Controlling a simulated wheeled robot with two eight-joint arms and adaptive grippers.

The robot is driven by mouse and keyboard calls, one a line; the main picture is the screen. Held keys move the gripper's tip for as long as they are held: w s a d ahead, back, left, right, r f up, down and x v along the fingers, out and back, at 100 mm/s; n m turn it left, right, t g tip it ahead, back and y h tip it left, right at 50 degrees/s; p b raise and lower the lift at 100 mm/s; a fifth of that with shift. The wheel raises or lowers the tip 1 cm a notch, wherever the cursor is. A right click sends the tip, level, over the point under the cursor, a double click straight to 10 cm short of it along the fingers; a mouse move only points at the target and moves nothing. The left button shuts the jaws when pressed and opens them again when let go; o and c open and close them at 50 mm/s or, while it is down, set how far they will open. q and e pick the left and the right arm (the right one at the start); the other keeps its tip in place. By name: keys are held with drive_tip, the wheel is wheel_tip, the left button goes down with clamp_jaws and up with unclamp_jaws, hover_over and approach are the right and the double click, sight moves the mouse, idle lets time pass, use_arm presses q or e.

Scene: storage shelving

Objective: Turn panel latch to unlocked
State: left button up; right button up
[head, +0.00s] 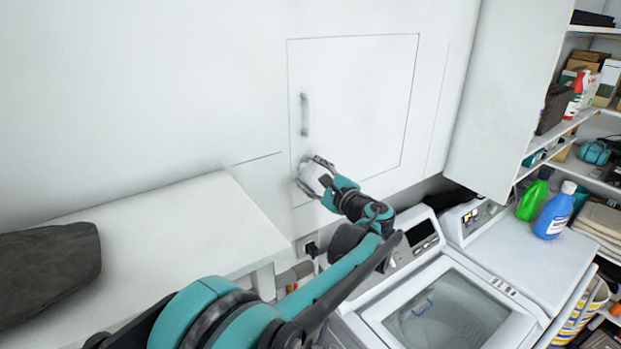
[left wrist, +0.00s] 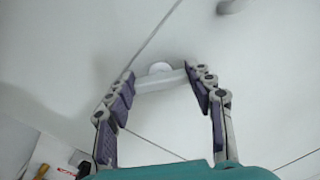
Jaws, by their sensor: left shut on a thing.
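The white panel (head: 365,90) is set flush in the wall, with its door closed. The panel latch (left wrist: 158,82) is a pale bar on a round base, near the panel's lower left corner. In the left wrist view the bar lies crosswise between my fingertips. My left gripper (head: 309,177) is shut on the latch; it also shows in the left wrist view (left wrist: 163,84). In the head view my gripper mostly hides the latch. My right gripper is not in view.
A grey vertical handle (head: 304,114) sits on the panel above my gripper. A white washer (head: 440,300) stands below right, with green (head: 533,197) and blue (head: 555,212) bottles beyond it. A white table (head: 190,225) with a dark object (head: 45,270) is at left.

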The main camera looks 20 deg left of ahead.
use_arm(q)
drive_tip(key=n+b, duration=0.1)
drive_tip(key=n, duration=0.2)
drive_tip(key=shift+f+n, duration=0.15)
drive_tip(key=shift+n, duration=0.25)
drive_tip(key=shift+s+n+b, duration=0.1)
drive_tip(key=shift+n+b, duration=0.55)
drive_tip(key=shift+n, duration=1.15)
drive_tip(key=o, duration=1.2)
drive_tip(key=shift+c, duration=0.2)
drive_tip(key=v, duration=1.2)
drive_tip(key=shift+f, duration=0.1)
